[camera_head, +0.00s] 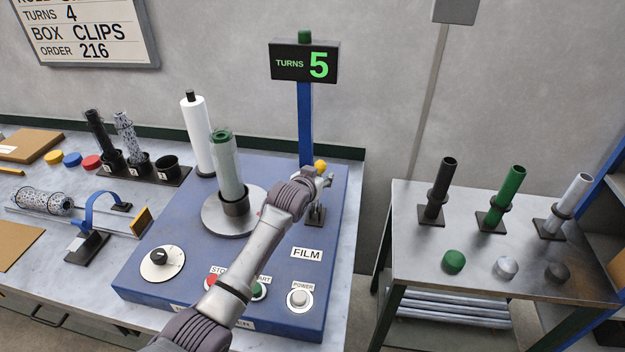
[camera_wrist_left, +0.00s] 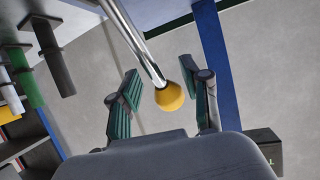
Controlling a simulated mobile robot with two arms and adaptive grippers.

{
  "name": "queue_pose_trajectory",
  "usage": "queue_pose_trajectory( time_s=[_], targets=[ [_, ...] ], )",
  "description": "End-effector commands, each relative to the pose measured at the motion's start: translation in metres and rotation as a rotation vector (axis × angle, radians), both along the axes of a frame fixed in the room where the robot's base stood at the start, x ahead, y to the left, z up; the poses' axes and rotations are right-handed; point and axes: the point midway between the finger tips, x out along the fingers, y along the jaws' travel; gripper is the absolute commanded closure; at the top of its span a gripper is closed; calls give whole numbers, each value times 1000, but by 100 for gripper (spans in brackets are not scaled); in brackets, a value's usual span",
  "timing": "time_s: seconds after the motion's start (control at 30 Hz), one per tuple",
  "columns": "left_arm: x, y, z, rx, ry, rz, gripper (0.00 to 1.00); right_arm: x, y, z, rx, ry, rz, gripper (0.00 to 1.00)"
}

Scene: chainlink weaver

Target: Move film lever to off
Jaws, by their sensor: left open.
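The film lever shows as a yellow ball knob (camera_head: 320,165) at the right back of the blue machine, behind the FILM label (camera_head: 306,253). My left gripper (camera_head: 322,179) is at the knob, and my forearm and the gripper hide most of the lever's rod. In the left wrist view the yellow knob (camera_wrist_left: 169,97) on its shiny rod (camera_wrist_left: 133,40) sits between the two open green-padded fingers (camera_wrist_left: 160,82), with gaps visible on both sides. I cannot tell whether the knob touches the palm. My right gripper is not in view.
The blue machine (camera_head: 150,283) carries a wrapped tube on a round turntable (camera_head: 213,222), a white film roll (camera_head: 197,135), a dial (camera_head: 161,263) and buttons. A blue post with a "TURNS 5" display (camera_head: 304,62) stands behind the lever. A metal side table (camera_head: 480,275) holds tubes and caps.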

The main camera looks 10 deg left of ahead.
Motion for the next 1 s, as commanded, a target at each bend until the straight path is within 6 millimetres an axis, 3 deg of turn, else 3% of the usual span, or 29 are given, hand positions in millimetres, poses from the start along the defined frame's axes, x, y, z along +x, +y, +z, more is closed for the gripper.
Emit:
queue_pose_trajectory(
  time_s=[0.6, 1.0],
  targets=[
    [-93, 18, 42, 1, -6, 1, 53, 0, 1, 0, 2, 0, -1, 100],
    [-102, 19, 46, 1, -5, 1, 53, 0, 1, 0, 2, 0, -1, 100]
  ],
)
